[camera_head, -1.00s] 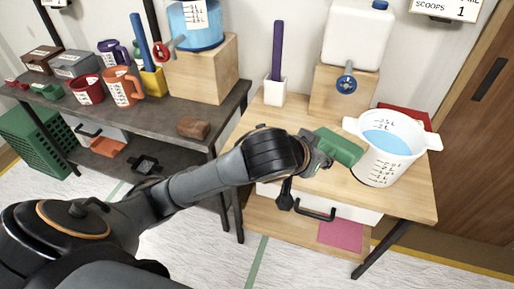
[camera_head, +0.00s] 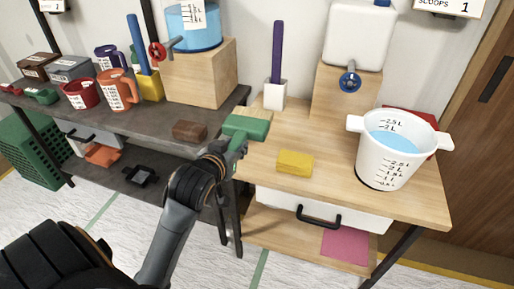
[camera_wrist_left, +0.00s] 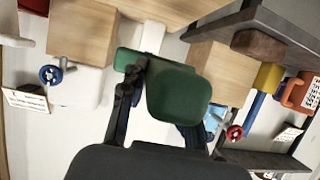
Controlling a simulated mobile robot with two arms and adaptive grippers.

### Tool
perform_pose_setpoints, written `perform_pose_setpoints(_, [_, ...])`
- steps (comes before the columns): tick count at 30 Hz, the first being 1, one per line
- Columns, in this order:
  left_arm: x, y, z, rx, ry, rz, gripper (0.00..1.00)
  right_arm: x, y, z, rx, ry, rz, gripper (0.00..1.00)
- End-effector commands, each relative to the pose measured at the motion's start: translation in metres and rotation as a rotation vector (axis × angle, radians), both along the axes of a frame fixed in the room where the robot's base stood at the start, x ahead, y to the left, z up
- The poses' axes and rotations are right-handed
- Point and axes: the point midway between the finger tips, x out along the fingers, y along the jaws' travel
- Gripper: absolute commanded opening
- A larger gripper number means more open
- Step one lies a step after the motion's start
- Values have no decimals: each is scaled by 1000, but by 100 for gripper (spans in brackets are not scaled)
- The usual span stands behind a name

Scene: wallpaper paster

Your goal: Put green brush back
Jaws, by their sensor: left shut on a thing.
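The green brush (camera_head: 247,126) is held by my left gripper (camera_head: 234,145), above the left edge of the wooden table (camera_head: 330,172), near the gap between the two tables. In the left wrist view the green brush (camera_wrist_left: 180,92) fills the middle, with the dark fingers of the left gripper (camera_wrist_left: 138,85) against it. The part of the brush between the fingers is hidden. My right gripper is not in view.
A yellow block (camera_head: 295,163) lies on the wooden table, left of the white bucket (camera_head: 392,160) of blue liquid. A white holder (camera_head: 275,95) with a purple stick stands behind. The dark table (camera_head: 140,119) carries mugs, a brown block (camera_head: 189,131) and a wooden box (camera_head: 200,75).

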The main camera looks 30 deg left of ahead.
Motion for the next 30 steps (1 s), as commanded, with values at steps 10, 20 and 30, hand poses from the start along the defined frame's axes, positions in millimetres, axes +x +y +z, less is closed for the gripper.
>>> perform_pose_setpoints(10, [7,1,-2,0,-2,-1,0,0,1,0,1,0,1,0])
perform_pose_setpoints(20, [79,20,-35,0,-1,-1,0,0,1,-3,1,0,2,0])
perform_pose_setpoints(30, [123,31,-83,-2,0,-1,0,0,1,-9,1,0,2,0])
